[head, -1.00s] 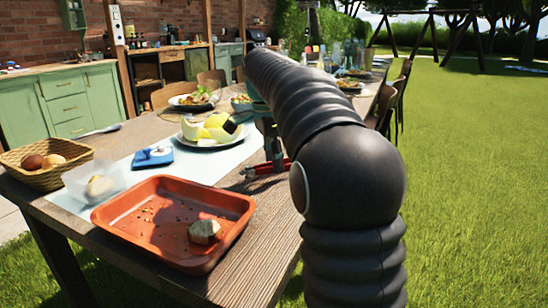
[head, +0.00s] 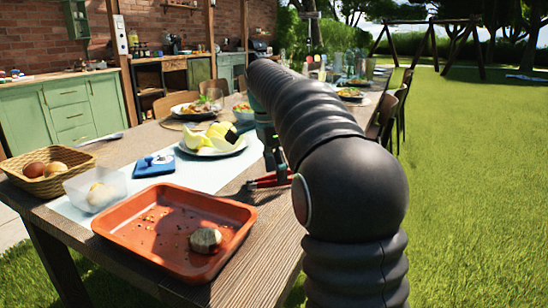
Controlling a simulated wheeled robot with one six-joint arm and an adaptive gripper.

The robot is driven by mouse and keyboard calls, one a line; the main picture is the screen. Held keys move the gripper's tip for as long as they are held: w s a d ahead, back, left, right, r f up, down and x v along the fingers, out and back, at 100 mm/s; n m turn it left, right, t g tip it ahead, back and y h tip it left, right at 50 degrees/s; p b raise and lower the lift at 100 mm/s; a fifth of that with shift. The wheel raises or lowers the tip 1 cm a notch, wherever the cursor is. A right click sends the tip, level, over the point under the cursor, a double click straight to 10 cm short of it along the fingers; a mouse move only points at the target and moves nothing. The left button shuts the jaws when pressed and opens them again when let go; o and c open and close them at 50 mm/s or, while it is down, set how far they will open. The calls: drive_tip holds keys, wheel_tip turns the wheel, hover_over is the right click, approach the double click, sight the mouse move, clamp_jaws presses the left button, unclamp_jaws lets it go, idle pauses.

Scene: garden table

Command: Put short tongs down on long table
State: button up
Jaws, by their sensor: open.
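The short tongs (head: 268,183), with red parts, lie low at the right edge of the long table (head: 150,147), right of the plate of fruit. My gripper (head: 274,167) is just above the tongs, pointing down, and my arm partly covers it. It is open. The tongs appear to rest on the tabletop; whether the fingers still touch them cannot be told.
An orange tray (head: 165,228) with a bread piece (head: 205,240) stands at the near end. A basket (head: 45,180), a clear container (head: 95,190), a blue item (head: 154,165) and a fruit plate (head: 213,148) fill the left and middle. Chairs (head: 385,120) line the far right side.

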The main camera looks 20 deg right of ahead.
wheel_tip(320, 180, up, 12)
drive_tip(key=a, duration=0.1)
drive_tip(key=shift+a+f, duration=0.2)
drive_tip(key=shift+a, duration=0.05)
